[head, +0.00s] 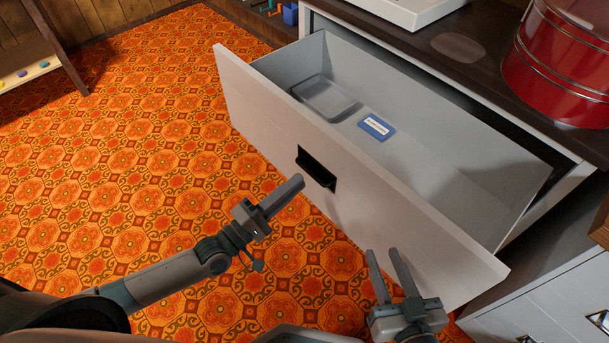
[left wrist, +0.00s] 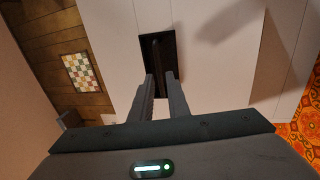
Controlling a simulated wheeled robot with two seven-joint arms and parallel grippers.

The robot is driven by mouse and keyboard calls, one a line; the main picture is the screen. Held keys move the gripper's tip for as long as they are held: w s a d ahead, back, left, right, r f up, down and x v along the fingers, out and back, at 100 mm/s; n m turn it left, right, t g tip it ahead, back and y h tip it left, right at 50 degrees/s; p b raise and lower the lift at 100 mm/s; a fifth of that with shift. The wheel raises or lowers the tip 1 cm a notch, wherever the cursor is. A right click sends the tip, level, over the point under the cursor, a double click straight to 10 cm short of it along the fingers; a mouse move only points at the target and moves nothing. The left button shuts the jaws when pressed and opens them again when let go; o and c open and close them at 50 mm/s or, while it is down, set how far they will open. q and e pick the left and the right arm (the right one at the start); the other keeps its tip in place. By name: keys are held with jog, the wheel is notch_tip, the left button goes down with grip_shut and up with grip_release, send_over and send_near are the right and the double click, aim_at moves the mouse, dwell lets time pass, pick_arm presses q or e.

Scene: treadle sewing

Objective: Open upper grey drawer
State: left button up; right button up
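The upper grey drawer (head: 262,112) is pulled well out of its cabinet in the head view, its inside exposed. Its dark handle (head: 318,168) is at the middle of the front panel and also shows in the left wrist view (left wrist: 158,52). My left gripper (head: 296,184) is in front of the handle, just short of it. In the left wrist view its two fingers (left wrist: 162,80) are apart, pointing at the handle, with nothing seen between them. My right gripper (head: 384,254) is open and empty near the right part of the drawer front.
A grey tray (head: 325,97) and a blue labelled box (head: 376,128) lie in the drawer. A red round tin (head: 562,62) stands on the dark cabinet top (head: 458,50). More grey drawers (head: 555,308) are at lower right. The patterned carpet (head: 130,150) at left is clear.

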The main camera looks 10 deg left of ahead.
pick_arm(q)
jog(key=v, duration=1.1)
jog(key=shift+s+a, duration=0.25)
jog(key=shift+s, duration=0.05)
jog(key=shift+f, duration=0.1)
